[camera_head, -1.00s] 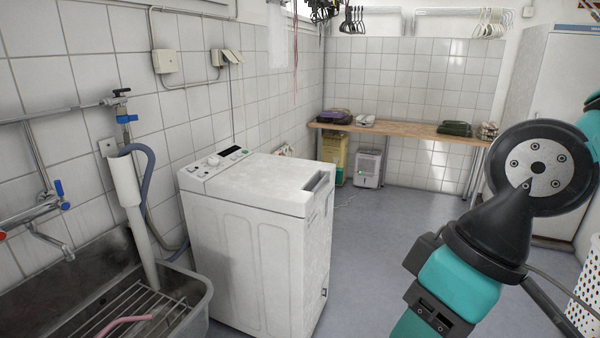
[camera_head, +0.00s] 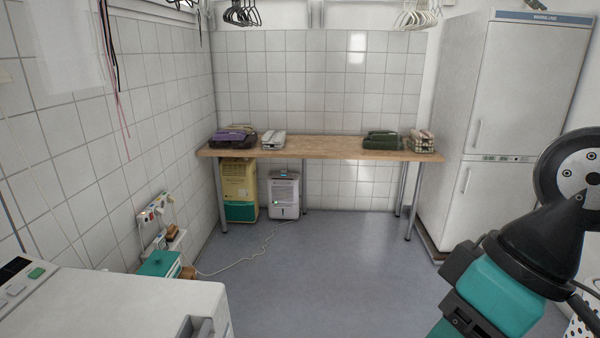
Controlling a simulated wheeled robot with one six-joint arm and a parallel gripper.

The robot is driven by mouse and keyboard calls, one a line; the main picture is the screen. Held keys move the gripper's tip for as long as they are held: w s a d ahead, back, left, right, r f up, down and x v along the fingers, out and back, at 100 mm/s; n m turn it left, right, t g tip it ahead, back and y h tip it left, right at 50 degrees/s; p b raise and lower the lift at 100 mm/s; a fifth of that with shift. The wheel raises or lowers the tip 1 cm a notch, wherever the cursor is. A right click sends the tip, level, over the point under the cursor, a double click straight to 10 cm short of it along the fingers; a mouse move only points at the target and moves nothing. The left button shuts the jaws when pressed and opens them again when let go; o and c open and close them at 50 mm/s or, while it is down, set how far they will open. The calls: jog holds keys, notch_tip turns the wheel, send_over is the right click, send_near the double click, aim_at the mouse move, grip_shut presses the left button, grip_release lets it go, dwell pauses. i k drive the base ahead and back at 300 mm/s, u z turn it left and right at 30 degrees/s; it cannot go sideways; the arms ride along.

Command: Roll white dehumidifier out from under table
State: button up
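The white dehumidifier (camera_head: 284,197) stands upright on the floor under the wooden table (camera_head: 330,149), toward its left end. A thin white cord (camera_head: 240,261) runs from near it across the floor to the left wall. Just left of it, also under the table, is a yellow and green unit (camera_head: 238,188). A metal table leg shows close to the dehumidifier's right side. My arm shows at the right edge, well in front of the table; its gripper fingers are not in view.
A white top-loading washer (camera_head: 110,305) fills the lower left. Power sockets (camera_head: 154,212) and a teal box (camera_head: 159,263) are along the left wall. A tall white fridge (camera_head: 500,130) stands right of the table. The grey floor (camera_head: 340,270) between is clear apart from the cord.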

aim_at(285, 189)
jog(key=z, duration=0.05)
jog(key=i, duration=2)
jog(key=u, duration=0.25)
jog(key=i, duration=1.65)
jog(key=u, duration=0.25)
